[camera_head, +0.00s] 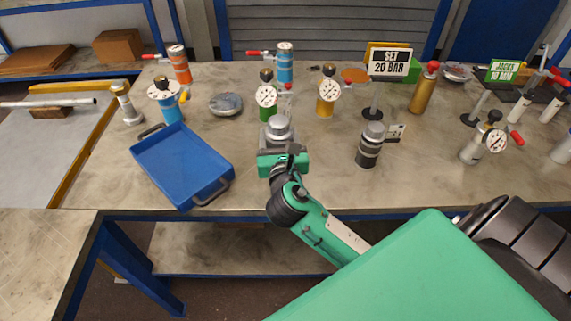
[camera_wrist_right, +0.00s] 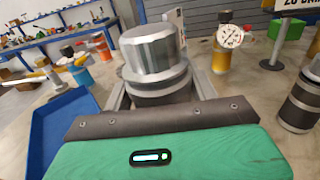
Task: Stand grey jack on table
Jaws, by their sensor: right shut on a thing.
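The grey jack (camera_head: 279,127), a stout cylinder with a silver top, is between the fingers of my right gripper (camera_head: 279,146) in the head view. In the right wrist view the jack (camera_wrist_right: 150,60) shows a broad silver cap above a dark grey body, and it looks about upright. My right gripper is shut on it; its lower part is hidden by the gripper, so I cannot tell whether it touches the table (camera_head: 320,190). A second, darker jack (camera_head: 369,147) with a silver top stands to the right. My left gripper is not in view.
A blue tray (camera_head: 182,165) lies to the left. A green vessel with a gauge (camera_head: 267,97) stands just behind the held jack, and a yellow one (camera_head: 327,93) behind to the right. A "SET 20 BAR" sign (camera_head: 389,62) stands further back. Bare tabletop lies between the jacks.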

